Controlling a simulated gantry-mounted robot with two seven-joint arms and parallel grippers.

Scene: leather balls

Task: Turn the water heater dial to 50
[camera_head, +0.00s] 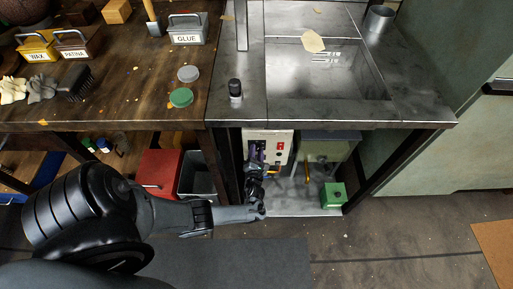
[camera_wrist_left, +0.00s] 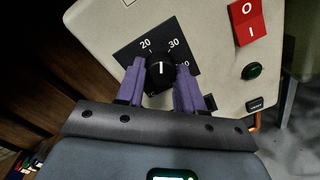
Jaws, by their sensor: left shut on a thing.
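The water heater (camera_head: 279,140) is a pale box under the sink counter; it fills much of the left wrist view (camera_wrist_left: 215,75). Its black round dial (camera_wrist_left: 160,72) sits on a dark scale plate (camera_wrist_left: 126,55). The dial's white line points up in the picture, between the 20 and the 30; part of a further number shows at the right. My left gripper (camera_wrist_left: 160,62) has purple fingers, one on each side of the dial, shut on it. In the head view the left gripper (camera_head: 256,172) is in front of the heater and hides the dial. My right gripper is not in view.
A green box (camera_head: 333,195) stands at the right on the cabinet floor. A red bin (camera_head: 158,172) is left of the cabinet. The steel counter (camera_head: 330,116) overhangs the heater.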

